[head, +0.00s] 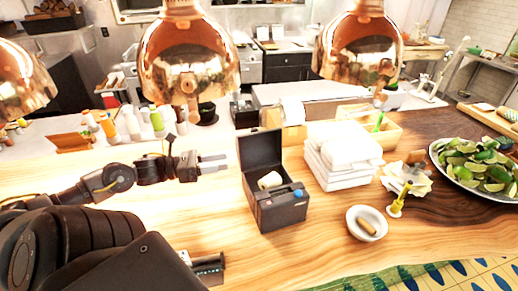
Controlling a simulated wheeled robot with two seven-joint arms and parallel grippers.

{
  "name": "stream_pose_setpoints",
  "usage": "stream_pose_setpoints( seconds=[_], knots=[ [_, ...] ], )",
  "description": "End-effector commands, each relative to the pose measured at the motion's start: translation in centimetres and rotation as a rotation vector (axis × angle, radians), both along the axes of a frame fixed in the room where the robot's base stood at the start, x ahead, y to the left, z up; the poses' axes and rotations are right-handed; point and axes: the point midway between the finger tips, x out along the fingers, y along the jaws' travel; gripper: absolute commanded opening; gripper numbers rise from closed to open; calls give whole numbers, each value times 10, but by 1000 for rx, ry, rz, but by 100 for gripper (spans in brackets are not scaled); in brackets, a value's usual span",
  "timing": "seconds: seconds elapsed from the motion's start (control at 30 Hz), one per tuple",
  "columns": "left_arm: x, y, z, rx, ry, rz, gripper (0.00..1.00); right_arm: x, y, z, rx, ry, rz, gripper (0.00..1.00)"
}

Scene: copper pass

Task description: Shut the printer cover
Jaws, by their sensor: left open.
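The printer (280,213) is a small dark box on the wooden counter, near the middle of the head view. Its cover (260,149) stands raised at the back, and a white paper roll (270,181) shows inside. A blue spot is on its front right edge. My left gripper (226,163) is open and empty, to the left of the raised cover and apart from it, with its fingers pointing right.
White folded cloths (342,160) are stacked right of the printer. A white bowl (367,223) stands at front right, and a tray of limes (480,165) at far right. Copper lamps (190,65) hang above.

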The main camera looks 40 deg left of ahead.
Motion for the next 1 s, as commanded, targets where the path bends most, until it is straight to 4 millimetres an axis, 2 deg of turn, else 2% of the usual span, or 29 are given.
stream_pose_setpoints(
  seconds=[0.4,0.53,1.0],
  knots=[
    [0,0,-1,1,1,0,46,0,0,-1,0,0,0,0],
    [-6,5,-2,-1,1,1,46,0,0,-5,0,0,0,0],
    [-73,55,-4,0,2,4,46,0,0,-37,0,0,0,0]
  ],
)
